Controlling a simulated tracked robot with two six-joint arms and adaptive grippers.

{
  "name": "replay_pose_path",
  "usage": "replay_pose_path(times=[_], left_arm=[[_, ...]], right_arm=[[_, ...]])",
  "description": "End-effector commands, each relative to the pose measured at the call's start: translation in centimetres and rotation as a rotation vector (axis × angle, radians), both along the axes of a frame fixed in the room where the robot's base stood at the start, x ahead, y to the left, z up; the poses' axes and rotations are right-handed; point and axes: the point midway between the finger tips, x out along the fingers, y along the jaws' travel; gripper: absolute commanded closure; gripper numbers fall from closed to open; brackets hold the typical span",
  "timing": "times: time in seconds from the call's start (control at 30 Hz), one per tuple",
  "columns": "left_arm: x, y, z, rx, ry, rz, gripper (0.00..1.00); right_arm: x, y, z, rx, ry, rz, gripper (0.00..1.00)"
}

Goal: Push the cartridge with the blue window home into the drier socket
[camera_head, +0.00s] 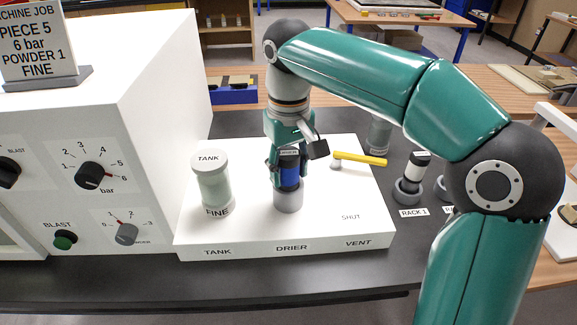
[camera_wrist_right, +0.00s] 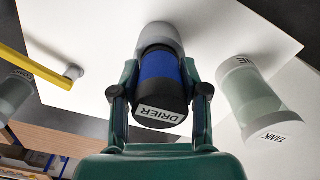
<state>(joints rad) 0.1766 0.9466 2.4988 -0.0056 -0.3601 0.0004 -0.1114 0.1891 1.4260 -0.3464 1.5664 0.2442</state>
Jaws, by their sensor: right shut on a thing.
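The cartridge with the blue window (camera_head: 290,176) stands upright at the grey drier socket (camera_head: 288,200) on the white panel. Its blue band shows above the socket rim; how deep its lower end sits is hidden. My right gripper (camera_head: 288,163) is shut on the cartridge from above, one finger on each side. In the right wrist view, the cartridge (camera_wrist_right: 158,70) has a black cap labelled DRIER between the fingers (camera_wrist_right: 159,92), and its blue part meets the socket (camera_wrist_right: 158,36). My left gripper is out of view.
The green TANK container (camera_head: 212,185) stands left of the drier. The yellow vent lever (camera_head: 360,158) is to the right, close to my gripper. A black and white cartridge (camera_head: 416,170) stands in RACK 1 (camera_head: 408,193). The white blasting cabinet (camera_head: 150,90) borders the left.

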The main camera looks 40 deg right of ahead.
Motion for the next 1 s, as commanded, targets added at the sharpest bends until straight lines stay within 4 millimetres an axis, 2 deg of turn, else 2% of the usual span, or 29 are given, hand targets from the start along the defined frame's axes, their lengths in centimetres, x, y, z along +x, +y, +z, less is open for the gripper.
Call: replay_pose_path(times=[0.37, 0.4, 0.53, 0.87, 1.0], left_arm=[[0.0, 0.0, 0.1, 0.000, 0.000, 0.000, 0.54], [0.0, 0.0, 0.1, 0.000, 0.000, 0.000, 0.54], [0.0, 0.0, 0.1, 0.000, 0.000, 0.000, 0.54], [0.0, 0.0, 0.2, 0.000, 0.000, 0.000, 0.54], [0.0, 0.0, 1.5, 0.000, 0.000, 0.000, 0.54]], right_arm=[[-0.1, 0.0, 0.0, -0.001, 0.003, -0.001, 1.00], [-0.1, 0.0, 0.0, -0.001, 0.003, -0.001, 0.49], [-0.1, 0.0, 0.0, -0.001, 0.002, 0.000, 0.27], [0.0, 0.0, 0.1, 0.000, 0.001, 0.000, 0.26], [0.0, 0.0, 1.4, 0.000, 0.001, 0.000, 0.26]])
